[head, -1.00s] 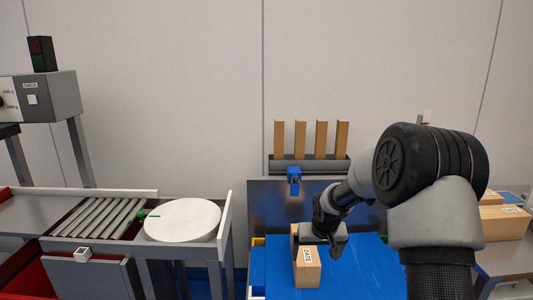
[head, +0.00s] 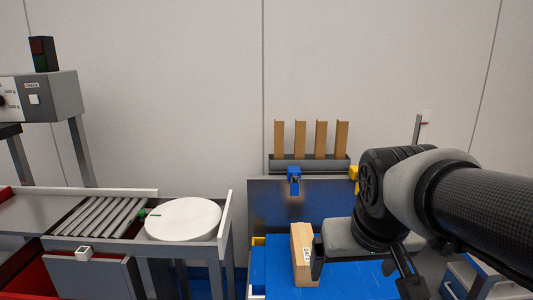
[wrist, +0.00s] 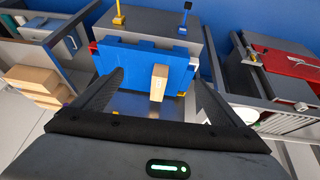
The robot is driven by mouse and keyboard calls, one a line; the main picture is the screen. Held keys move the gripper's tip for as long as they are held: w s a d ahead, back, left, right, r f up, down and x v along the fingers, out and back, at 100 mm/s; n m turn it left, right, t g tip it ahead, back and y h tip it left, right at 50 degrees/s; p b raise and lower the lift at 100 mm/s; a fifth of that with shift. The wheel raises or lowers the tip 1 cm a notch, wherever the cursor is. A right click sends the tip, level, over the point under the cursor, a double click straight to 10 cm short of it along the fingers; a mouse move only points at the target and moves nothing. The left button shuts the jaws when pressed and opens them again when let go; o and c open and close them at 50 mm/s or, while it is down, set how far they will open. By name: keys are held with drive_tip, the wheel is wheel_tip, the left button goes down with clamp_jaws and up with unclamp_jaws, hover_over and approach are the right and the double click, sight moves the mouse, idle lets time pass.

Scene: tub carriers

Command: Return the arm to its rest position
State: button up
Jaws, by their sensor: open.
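My gripper (head: 363,270) is at the lower right of the head view, its two dark fingers apart. In the wrist view my gripper (wrist: 158,80) shows a wide gap between the fingers, with nothing held. A tan box with a white label (head: 302,255) sits on the blue tub-like surface (head: 345,280), left of my gripper. The same box shows in the wrist view (wrist: 159,82), beyond the fingertips and apart from them. My arm bends at a black joint and runs to the right edge of the head view.
A white round turntable (head: 183,219) and a roller conveyor (head: 98,217) stand at the left. A rack with several tan uprights (head: 310,165) is at the back wall. Stacked tan boxes (wrist: 35,85) show at the left of the wrist view.

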drive_tip(key=s+a+p, duration=0.1)
drive_tip(key=s, duration=0.7)
wheel_tip(320, 180, up, 22)
drive_tip(key=p, duration=2.1)
drive_tip(key=shift+w+r+y+p, duration=0.15)
drive_tip(key=shift+w+y+p, duration=0.2)
drive_tip(key=shift+w+y, duration=0.05)
